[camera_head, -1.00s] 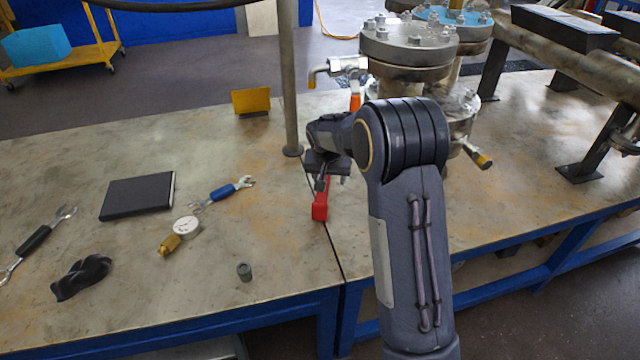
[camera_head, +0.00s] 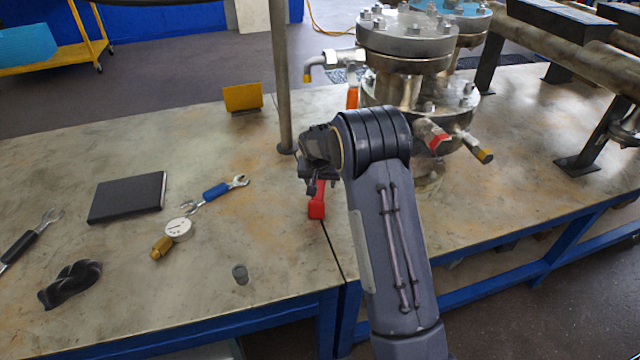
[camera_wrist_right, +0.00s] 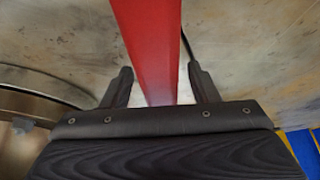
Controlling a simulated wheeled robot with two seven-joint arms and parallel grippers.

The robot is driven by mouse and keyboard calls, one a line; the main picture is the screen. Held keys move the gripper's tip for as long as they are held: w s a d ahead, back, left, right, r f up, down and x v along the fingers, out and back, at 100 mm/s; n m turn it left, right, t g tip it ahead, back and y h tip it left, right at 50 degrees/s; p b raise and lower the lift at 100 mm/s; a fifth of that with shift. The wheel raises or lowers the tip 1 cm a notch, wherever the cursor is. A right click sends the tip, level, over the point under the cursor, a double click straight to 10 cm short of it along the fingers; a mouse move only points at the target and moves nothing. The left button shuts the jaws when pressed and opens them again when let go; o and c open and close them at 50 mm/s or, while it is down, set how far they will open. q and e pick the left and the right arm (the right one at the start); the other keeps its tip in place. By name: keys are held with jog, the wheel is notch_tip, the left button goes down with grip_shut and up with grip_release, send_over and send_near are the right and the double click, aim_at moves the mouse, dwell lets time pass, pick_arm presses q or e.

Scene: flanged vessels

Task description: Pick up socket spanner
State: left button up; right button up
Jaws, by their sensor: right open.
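A long red bar, seemingly the socket spanner's handle (camera_head: 317,207), lies on the table beside the seam; its far part is hidden by my right arm and I cannot see its head. In the right wrist view the red bar (camera_wrist_right: 155,40) runs between the two black fingers. My right gripper (camera_wrist_right: 159,78) is open, with a finger on each side of the bar and visible gaps to it. In the head view the right gripper (camera_head: 312,188) is just above the bar, partly hidden by its own wrist. My left gripper is not in view.
A metal post (camera_head: 282,80) stands just left of my right wrist. A flanged vessel (camera_head: 408,45) stands behind and right of it.

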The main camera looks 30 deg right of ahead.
jog(key=shift+c, duration=0.2)
grip_shut()
jog(key=shift+r, duration=0.1)
